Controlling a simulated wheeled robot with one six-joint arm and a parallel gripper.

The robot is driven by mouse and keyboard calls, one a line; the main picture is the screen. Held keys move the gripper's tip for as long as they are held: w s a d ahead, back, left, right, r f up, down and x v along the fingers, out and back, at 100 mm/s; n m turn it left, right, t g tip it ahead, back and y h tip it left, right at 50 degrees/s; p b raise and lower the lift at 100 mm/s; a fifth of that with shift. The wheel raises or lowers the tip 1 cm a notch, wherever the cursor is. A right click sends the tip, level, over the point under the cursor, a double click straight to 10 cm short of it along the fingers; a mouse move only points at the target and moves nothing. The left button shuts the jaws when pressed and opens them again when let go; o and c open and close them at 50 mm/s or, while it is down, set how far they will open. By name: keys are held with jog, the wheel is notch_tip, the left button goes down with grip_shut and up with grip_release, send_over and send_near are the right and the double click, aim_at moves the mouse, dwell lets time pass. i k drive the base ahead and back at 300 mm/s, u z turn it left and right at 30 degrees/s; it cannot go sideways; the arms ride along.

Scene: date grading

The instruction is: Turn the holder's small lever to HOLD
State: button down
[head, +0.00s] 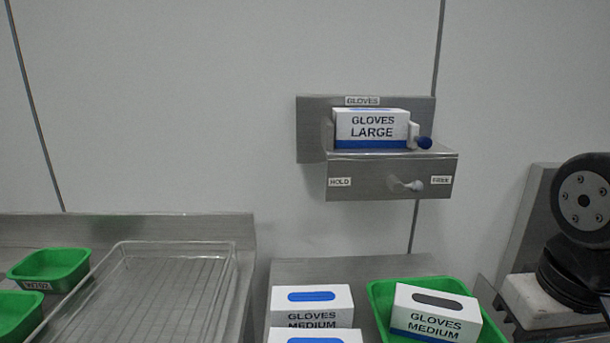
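The glove holder (440,165) is a steel bracket on the wall, right of centre in the head view. Its front face has a HOLD label (340,182) on the left and a FREE label (441,180) on the right. The small pale lever (405,184) sits between them, with its rounded end towards the right, on the FREE side. A GLOVES LARGE box (371,128) stands on the holder's shelf. A white piece with a blue knob (424,142) is at the box's right side. My gripper is not in view.
Below the holder, a steel surface (345,268) carries GLOVES MEDIUM boxes (311,305), one in a green tray (378,293). At left are a clear tray (170,247) and green bins (50,266). The wall space around the holder looks clear.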

aim_at(395, 184)
jog(key=k, duration=1)
jog(key=u, duration=1.75)
jog(key=i, duration=1.05)
jog(key=z, duration=2.3)
